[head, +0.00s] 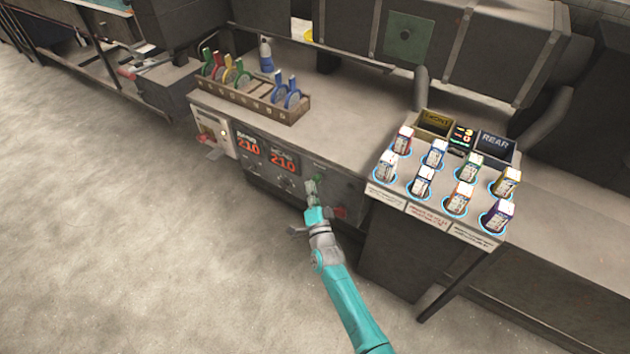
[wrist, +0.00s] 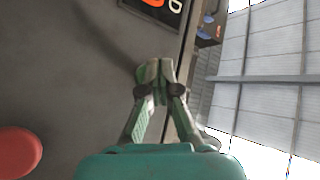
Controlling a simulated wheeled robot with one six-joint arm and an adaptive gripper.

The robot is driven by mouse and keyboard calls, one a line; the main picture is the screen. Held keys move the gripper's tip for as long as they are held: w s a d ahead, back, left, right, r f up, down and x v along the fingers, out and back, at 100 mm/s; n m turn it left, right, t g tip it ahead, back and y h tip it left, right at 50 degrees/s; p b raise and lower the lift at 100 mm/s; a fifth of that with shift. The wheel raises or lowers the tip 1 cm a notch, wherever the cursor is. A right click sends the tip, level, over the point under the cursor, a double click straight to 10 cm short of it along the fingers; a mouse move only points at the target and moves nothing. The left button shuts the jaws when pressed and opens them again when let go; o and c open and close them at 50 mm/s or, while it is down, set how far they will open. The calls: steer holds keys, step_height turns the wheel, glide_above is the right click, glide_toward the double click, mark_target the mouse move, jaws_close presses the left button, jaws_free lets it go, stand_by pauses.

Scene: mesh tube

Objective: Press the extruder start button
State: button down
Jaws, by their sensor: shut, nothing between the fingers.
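The extruder control panel (head: 262,167) is the dark front face of the long bench, with red number displays. A small green button (head: 319,178) is on its right part, partly hidden by my gripper (head: 310,188). A red button (head: 338,212) is lower right; it also shows at the left edge of the wrist view (wrist: 18,153). My gripper (wrist: 155,70) is shut and empty, its fingertips at the green spot. In the wrist view a bit of green (wrist: 140,73) shows beside the tips, mostly hidden. I cannot tell whether they touch or whether the button is pressed in.
A rack of coloured discs (head: 255,100) stands on the bench top. To the right, a side table (head: 440,213) carries several small cartons and two bins marked FRONT (head: 434,121) and REAR (head: 494,147). The floor (head: 130,230) at left is clear.

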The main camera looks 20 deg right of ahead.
steer(key=shift+w+d, duration=0.55)
steer(key=shift+d, duration=0.15)
stand_by(1.0)
steer(key=shift+s+a, duration=0.8)
steer(key=shift+a, duration=0.2)
steer(key=shift+s+a, duration=0.75)
steer(key=shift+a, duration=0.3)
steer(key=shift+s+a, duration=0.7)
steer(key=shift+a, duration=0.3)
